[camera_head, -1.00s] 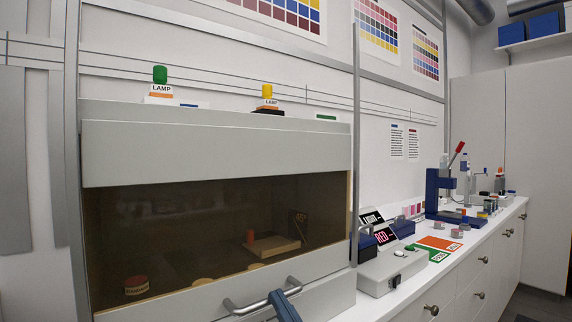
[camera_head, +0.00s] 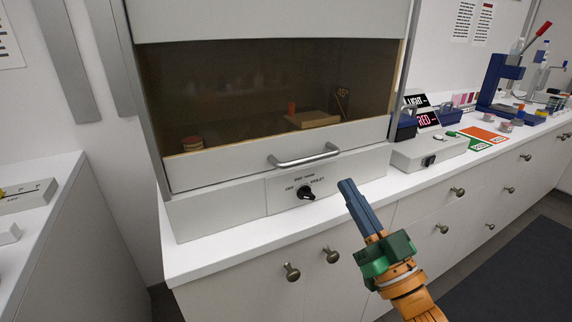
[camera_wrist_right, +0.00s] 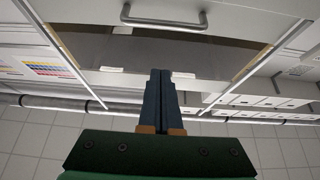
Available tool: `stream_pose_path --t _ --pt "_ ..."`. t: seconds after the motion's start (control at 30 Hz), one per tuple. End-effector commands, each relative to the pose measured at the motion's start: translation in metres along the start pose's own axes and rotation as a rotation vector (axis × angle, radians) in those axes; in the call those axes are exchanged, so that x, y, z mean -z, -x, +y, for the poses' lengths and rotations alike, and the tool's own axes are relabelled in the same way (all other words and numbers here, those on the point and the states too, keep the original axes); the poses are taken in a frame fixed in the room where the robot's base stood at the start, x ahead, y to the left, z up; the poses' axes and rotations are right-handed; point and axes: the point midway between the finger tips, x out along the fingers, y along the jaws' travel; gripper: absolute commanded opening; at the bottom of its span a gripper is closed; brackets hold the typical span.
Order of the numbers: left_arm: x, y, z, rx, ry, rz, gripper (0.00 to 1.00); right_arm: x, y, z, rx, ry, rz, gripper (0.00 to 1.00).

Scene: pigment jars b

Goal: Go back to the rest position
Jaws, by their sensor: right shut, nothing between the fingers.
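My right gripper (camera_head: 347,186) is in the head view at lower centre right, in front of the cabinet. Its blue fingers are shut together with nothing between them. In the right wrist view the two fingers (camera_wrist_right: 160,75) also lie side by side, pointing at the cabinet's front. The gripper is apart from the sash handle (camera_head: 304,157), which shows to its upper left and also at the top of the right wrist view (camera_wrist_right: 164,22). My left gripper is not in view.
The fume cabinet (camera_head: 215,210) has its dark glass sash down, with a rotary knob (camera_head: 306,192) below. A grey device with a black switch (camera_head: 430,151) stands on the counter to the right. Drawer knobs (camera_head: 291,271) stick out below. Dark floor (camera_head: 510,270) is clear at lower right.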

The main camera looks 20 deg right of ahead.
Motion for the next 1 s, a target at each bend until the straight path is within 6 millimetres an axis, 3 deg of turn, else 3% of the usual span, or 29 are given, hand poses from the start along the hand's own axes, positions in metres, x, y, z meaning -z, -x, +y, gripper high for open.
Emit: stream_pose_path --t 0.07,0.17,0.2,0.3,0.4,0.53,0.7,0.87,1.0 --pt "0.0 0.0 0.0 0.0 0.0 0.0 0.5 -0.017 0.003 0.002 -0.027 -0.002 -0.069 0.0" --pt "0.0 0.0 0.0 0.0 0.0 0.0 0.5 -0.083 0.026 0.001 -0.107 0.003 -0.35 0.0" --pt "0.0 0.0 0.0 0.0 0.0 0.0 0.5 -0.116 0.045 -0.002 -0.133 0.008 -0.503 0.0" --pt "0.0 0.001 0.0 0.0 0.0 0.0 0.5 -0.179 0.103 -0.02 -0.152 0.029 -0.861 0.0" --pt "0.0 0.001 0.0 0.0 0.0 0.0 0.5 -0.214 0.162 -0.041 -0.124 0.045 -1.149 0.0" --pt "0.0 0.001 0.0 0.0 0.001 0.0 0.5 -0.233 0.233 -0.07 -0.048 0.06 -1.463 0.0" --pt "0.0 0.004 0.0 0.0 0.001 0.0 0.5 -0.23 0.311 -0.104 0.092 0.073 -1.801 0.0" --pt "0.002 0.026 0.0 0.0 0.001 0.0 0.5 -0.273 0.328 -0.103 0.093 0.076 -1.835 0.0" --pt "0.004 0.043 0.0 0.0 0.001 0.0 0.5 -0.306 0.361 -0.103 0.101 0.077 -1.871 0.0"
